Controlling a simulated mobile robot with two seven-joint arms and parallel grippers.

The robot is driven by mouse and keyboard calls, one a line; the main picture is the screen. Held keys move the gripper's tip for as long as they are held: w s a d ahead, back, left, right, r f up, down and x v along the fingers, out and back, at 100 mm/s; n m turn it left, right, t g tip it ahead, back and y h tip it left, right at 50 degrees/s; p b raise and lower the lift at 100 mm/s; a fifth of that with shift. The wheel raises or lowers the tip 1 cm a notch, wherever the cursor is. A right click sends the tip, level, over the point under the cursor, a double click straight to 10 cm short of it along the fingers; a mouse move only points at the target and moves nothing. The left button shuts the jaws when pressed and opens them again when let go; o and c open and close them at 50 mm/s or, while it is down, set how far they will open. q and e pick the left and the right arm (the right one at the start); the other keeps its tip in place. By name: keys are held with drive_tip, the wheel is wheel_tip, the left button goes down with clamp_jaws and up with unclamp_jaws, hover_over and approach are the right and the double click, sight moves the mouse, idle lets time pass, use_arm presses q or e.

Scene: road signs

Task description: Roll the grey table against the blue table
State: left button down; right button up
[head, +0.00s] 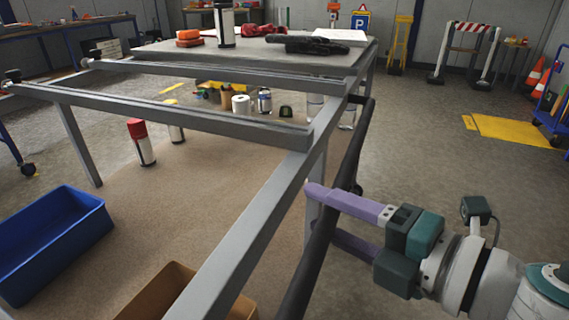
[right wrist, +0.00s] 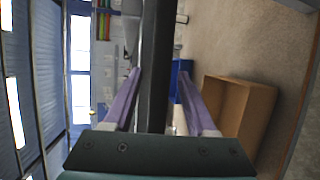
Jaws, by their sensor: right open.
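The grey table (head: 345,60) stands in the middle of the head view, with a flat top at the back and bare grey frame rails nearer me. A dark handle bar (head: 338,180) runs along its right side. My right gripper (head: 322,213) has its purple fingers on either side of this bar, open. In the right wrist view the bar (right wrist: 156,60) passes between the two fingers, with gaps visible beside it. A long bench with blue legs (head: 75,23) stands at the back left; I cannot tell whether it is the blue table. My left gripper is not in view.
A blue crate (head: 55,240) and a brown box (head: 175,295) are low at the front left. A red-capped can (head: 141,142) and other items show below the frame. A striped barrier (head: 465,50) and blue trolley (head: 555,105) stand right. Floor right of the table is mostly clear.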

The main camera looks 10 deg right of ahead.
drive_tip(key=shift+a, duration=0.1)
clamp_jaws()
idle(0.4)
idle(1.0)
